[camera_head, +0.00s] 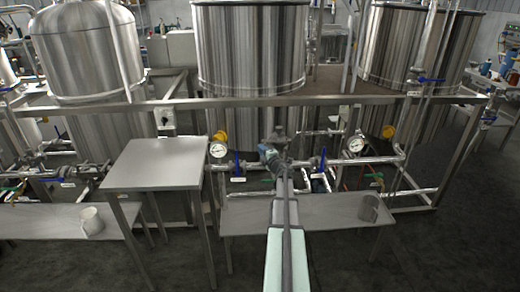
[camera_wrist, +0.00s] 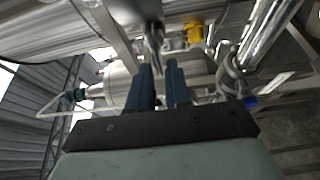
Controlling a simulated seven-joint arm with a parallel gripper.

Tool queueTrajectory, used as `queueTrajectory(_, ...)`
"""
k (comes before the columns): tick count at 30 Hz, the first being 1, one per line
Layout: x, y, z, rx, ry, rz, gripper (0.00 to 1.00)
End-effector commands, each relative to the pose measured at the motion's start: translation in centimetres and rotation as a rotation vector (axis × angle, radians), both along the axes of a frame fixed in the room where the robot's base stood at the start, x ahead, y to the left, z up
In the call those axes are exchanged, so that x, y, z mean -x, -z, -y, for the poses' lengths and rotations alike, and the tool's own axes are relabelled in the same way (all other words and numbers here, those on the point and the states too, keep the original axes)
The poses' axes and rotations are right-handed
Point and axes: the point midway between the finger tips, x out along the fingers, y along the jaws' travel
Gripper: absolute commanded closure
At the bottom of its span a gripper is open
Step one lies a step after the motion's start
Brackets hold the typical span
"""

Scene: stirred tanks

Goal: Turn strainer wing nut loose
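My gripper (camera_wrist: 160,72) shows in the wrist view with two dark blue fingers a narrow gap apart. A thin grey metal piece (camera_wrist: 154,40), possibly the wing nut, hangs down at the gap between the fingertips. I cannot tell whether the fingers touch it. A pale metal cylinder (camera_wrist: 122,82), possibly the strainer body, lies across behind the fingers. In the head view, my gripper (camera_head: 268,153) is at the pipework below the middle tank. My arm hides most of what is there, and no wing nut can be made out in that view.
Two pressure gauges (camera_head: 217,150) (camera_head: 355,144) and blue-handled valves (camera_head: 237,163) flank my gripper on the pipe. The steel frame rail (camera_head: 200,105) runs above. A raised table (camera_head: 158,163) stands left. A low bench (camera_head: 330,212) bears a metal mug (camera_head: 369,206).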

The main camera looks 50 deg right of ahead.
Motion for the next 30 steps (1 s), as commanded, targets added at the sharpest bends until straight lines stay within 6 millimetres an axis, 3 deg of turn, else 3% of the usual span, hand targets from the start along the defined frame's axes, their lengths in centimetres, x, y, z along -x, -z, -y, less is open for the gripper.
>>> queueTrajectory(6,4.4,-0.1,-2.0,0.000,0.002,-0.001,0.82)
queueTrajectory(15,8.6,0.0,-3.6,0.000,0.002,-0.001,0.82)
queueTrajectory(30,9.9,0.0,-4.1,0.000,0.000,-0.001,0.82)
